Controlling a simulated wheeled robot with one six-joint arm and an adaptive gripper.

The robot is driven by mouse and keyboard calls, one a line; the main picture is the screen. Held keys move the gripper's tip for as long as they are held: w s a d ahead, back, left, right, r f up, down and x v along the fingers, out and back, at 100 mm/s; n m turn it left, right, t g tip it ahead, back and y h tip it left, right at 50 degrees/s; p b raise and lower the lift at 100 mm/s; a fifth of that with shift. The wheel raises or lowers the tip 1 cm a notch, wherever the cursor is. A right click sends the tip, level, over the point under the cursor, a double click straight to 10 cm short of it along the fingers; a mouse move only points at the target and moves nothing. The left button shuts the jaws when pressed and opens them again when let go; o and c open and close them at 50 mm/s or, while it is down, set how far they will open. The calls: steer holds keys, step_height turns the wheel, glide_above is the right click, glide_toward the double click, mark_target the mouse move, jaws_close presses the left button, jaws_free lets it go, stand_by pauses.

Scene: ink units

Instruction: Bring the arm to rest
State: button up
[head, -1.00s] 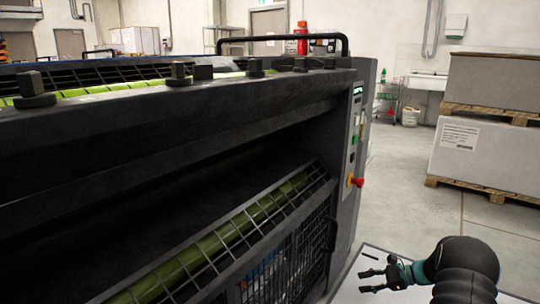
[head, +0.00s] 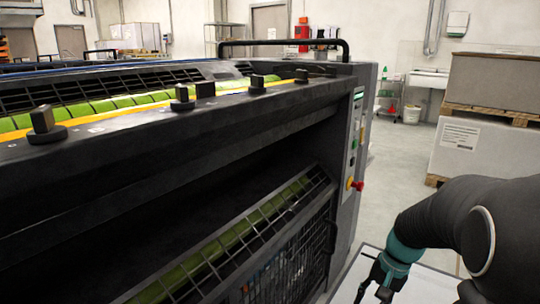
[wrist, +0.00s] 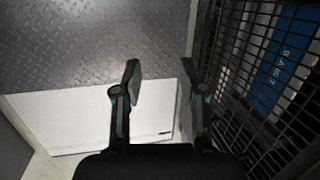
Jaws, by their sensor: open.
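My gripper (head: 372,291) hangs at the lower right of the head view, pointing down, with its lower end near the frame's bottom edge. My dark arm bends down to it from the right. In the wrist view my gripper (wrist: 161,78) has its two fingers apart with nothing between them. Below it are a white panel (wrist: 85,122) and a grey chequered metal plate (wrist: 95,40). A wire mesh guard (wrist: 245,95) stands close to the right of the fingers.
The dark press unit (head: 200,150) fills the left and middle, with a slanted guard (head: 235,245) low on its side. A control panel with a red knob (head: 358,185) faces the aisle. Boxes on pallets (head: 490,85) stand at the right. Floor (head: 392,160) between is clear.

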steer(key=s+a+r+n+t+h+p, duration=0.1)
steer(key=s+a+r+n+t+p, duration=0.1)
steer(key=s+r, duration=0.6)
steer(key=s+a+r+n+t+h+p, duration=0.2)
steer(key=s+a+r+n+t+p, duration=0.1)
steer(key=s+a+r, duration=0.3)
steer(key=shift+s+r+n+t, duration=0.3)
steer(key=shift+s+r+n, duration=0.65)
steer(key=shift+r, duration=1.2)
steer(key=shift+s+m, duration=0.25)
